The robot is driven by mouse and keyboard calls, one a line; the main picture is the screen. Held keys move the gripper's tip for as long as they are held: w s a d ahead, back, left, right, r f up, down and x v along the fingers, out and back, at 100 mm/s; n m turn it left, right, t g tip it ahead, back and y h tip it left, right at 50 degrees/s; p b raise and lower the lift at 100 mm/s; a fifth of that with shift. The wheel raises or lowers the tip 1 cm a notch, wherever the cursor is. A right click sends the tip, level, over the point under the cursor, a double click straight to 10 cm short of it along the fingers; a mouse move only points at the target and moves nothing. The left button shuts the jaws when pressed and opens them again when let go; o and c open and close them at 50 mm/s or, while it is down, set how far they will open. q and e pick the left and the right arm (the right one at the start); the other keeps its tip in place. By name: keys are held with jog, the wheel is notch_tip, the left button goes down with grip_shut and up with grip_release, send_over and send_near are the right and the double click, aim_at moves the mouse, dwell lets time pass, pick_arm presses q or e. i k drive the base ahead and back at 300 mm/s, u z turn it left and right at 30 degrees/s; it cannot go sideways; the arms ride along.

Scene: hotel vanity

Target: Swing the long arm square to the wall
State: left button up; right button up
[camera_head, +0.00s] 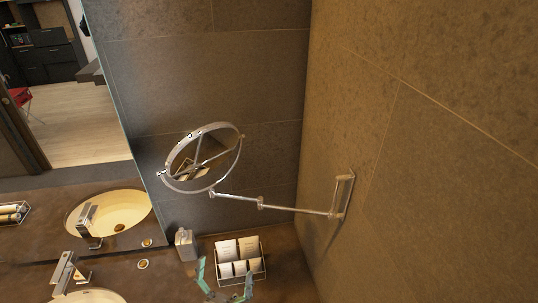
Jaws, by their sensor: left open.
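A round chrome-framed mirror (203,157) hangs on a jointed metal arm from the brown tiled right wall (440,150). The long arm (298,210) runs left from the wall bracket (343,196) to an elbow joint (260,203). A shorter link (236,198) goes on from there to the mirror's lower edge. In the picture the long arm stands out from the wall; its exact angle to it is hard to tell. My left gripper (226,270) is at the bottom edge, below the mirror and arm, its teal fingers apart and not touching the arm. My right gripper is not in view.
A tray of cards and packets (240,250) sits on the brown counter by my left gripper's fingers. A grey dispenser (185,244) and a tap (66,272) with a basin are to its left. A large wall mirror (80,185) fills the left side.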

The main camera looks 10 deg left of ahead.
aim_at(260, 207)
jog(key=u, duration=0.05)
jog(key=k, duration=1.45)
